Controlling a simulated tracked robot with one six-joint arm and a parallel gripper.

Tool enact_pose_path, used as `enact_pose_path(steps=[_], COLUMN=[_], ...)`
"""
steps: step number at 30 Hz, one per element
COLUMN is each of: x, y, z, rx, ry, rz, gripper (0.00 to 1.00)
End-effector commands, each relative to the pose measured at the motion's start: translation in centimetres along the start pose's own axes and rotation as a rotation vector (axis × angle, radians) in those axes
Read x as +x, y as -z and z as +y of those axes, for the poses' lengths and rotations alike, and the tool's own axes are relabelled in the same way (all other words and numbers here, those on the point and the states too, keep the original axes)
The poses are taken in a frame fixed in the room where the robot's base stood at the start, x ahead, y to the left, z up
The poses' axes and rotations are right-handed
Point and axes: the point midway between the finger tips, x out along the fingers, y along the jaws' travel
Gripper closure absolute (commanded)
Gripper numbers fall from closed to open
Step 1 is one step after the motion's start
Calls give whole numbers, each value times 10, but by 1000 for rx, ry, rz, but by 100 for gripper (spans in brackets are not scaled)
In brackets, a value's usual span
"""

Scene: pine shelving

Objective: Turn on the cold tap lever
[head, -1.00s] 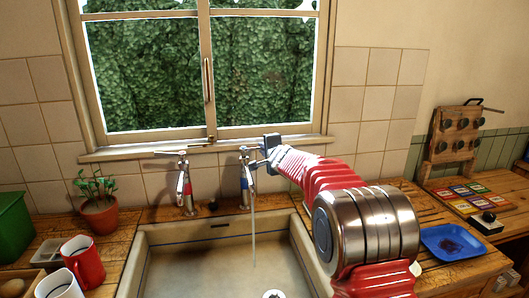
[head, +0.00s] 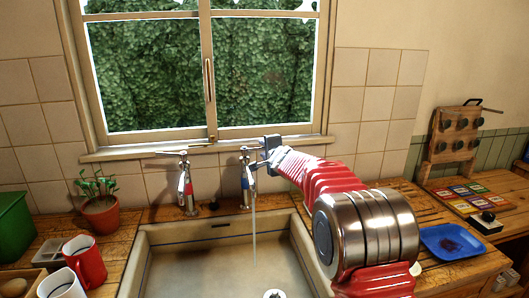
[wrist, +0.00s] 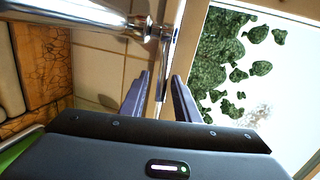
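The cold tap (head: 246,182), chrome with a blue band, stands at the back of the sink, right of the red-banded tap (head: 188,187). A thin pale stream (head: 254,230) falls from the cold tap's side into the sink. My gripper (head: 258,160) is at the top of the cold tap, on its right side; it partly hides the lever. In the wrist view my gripper's fingers (wrist: 160,95) are apart, with a chrome tap part (wrist: 150,30) just beyond their tips. I cannot tell whether they touch the lever.
The pale sink (head: 145,265) lies below the taps, with the window sill (head: 120,153) close above. A potted plant (head: 101,212), red mug (head: 88,262) and white mug (head: 62,286) stand on the left. A blue plate (head: 440,232) lies on the right counter.

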Motion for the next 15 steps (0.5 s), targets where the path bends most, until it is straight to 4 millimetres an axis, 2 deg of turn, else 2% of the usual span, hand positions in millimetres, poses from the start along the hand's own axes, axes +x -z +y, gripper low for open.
enact_pose_path(steps=[8,15], x=[-14,-39], y=[-1,-1], z=[-1,-1], rx=[1,0], ry=[0,1], rz=[-1,-1], gripper=[71,71])
